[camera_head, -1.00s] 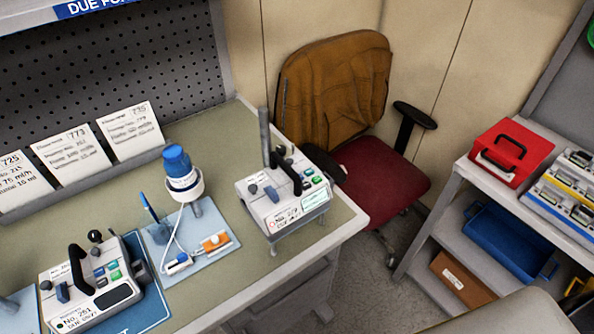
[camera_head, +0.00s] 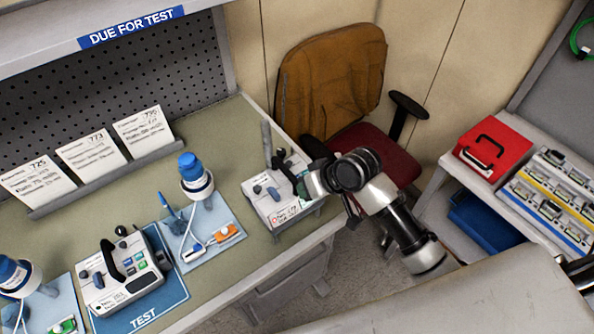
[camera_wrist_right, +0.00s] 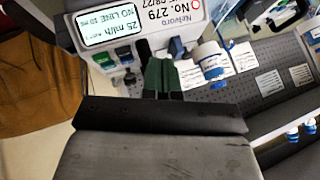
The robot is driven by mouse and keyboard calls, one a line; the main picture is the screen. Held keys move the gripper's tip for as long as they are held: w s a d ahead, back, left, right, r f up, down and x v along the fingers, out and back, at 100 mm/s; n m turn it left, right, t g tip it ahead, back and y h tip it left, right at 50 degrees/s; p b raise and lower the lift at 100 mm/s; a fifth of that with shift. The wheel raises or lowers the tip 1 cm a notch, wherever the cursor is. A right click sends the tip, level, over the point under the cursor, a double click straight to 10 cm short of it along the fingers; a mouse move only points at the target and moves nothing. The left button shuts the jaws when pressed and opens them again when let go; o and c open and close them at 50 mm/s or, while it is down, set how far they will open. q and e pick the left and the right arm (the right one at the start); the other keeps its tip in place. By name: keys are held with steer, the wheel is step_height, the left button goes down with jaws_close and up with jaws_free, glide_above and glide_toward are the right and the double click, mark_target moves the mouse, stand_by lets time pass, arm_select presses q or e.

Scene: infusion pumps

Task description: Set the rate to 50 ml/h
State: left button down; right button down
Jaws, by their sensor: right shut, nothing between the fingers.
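A white pump (camera_head: 268,196) stands at the right end of the bench. In the right wrist view the pump (camera_wrist_right: 222,10) shows upside down, with label No. 279 and a screen (camera_wrist_right: 110,27) reading 25 ml/h and NO LINE. Green buttons (camera_wrist_right: 103,58) and a blue knob (camera_wrist_right: 177,47) show on it. My right gripper (camera_head: 302,188) is shut and empty, at the pump's right side and hiding part of its face. My left gripper is not in view.
Another pump (camera_head: 120,272) sits on the blue TEST mat (camera_head: 170,292). A blue-capped bottle (camera_head: 195,178) stands on a light blue pad beside it. Cards (camera_head: 92,158) stand behind. A chair (camera_head: 330,75) is beyond the bench; a red box (camera_head: 494,150) is on the right shelf.

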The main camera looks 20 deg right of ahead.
steer(key=w+r+y, duration=0.1)
steer(key=w+r, duration=0.6)
steer(key=w, duration=0.1)
steer(key=shift+d+m+y, duration=0.3)
steer(key=shift+y, duration=0.1)
steer(key=shift+w, duration=0.1)
